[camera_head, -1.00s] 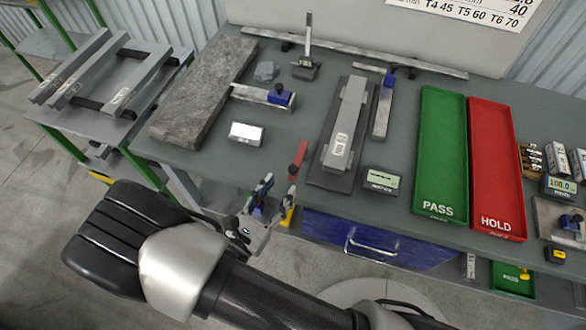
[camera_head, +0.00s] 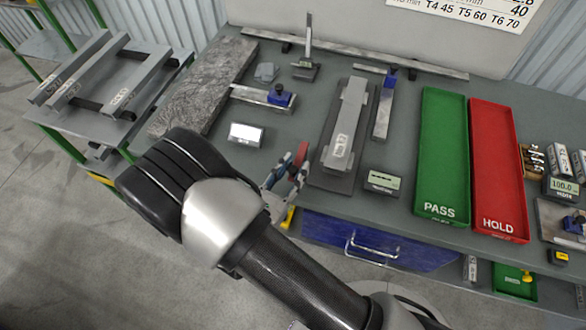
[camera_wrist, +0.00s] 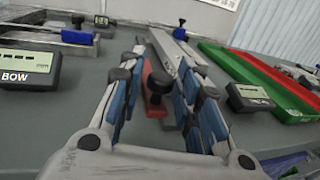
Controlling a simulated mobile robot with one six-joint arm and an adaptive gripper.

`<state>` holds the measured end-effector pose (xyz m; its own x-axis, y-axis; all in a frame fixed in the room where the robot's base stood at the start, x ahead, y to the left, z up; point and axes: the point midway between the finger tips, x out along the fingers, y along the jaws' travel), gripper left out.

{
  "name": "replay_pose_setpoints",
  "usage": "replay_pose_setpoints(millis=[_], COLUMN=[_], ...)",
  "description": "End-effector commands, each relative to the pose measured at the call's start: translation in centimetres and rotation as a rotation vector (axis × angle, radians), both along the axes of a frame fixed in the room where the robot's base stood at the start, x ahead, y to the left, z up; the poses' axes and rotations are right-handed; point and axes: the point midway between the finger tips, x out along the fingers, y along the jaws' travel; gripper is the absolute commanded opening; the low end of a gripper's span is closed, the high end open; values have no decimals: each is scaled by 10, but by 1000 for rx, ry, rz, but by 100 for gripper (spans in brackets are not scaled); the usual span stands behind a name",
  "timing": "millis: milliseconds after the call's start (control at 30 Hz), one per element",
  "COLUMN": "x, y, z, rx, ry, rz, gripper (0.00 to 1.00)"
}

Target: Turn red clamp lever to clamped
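The red clamp lever (camera_head: 299,156) stands near the front edge of the table, left of the grey clamped bar. My gripper (camera_head: 284,174) is beside it and partly hides its lower part. In the wrist view the red lever (camera_wrist: 147,72) lies between the two blue-padded fingers of my gripper (camera_wrist: 162,78). A black knob (camera_wrist: 158,84) shows at the lever's near end. I cannot see the lever's pivot clearly.
A grey bar (camera_head: 345,125) on a dark plate lies just right of the lever. A display box (camera_head: 382,182), a green PASS tray (camera_head: 442,208) and a red HOLD tray (camera_head: 500,223) lie further right. A white-faced display (camera_head: 246,134) stands to the left.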

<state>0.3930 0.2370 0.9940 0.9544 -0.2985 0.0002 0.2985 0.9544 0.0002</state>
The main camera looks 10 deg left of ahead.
Motion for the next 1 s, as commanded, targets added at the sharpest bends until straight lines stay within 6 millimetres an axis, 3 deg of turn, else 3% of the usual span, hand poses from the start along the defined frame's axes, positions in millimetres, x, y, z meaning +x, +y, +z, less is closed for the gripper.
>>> replay_pose_setpoints(millis=[400, 1000], x=[0, 1], y=[-1, -3], z=[0, -1], rx=[-1, -5], ry=[0, 3], rz=[-2, -6], gripper=[0, 0])
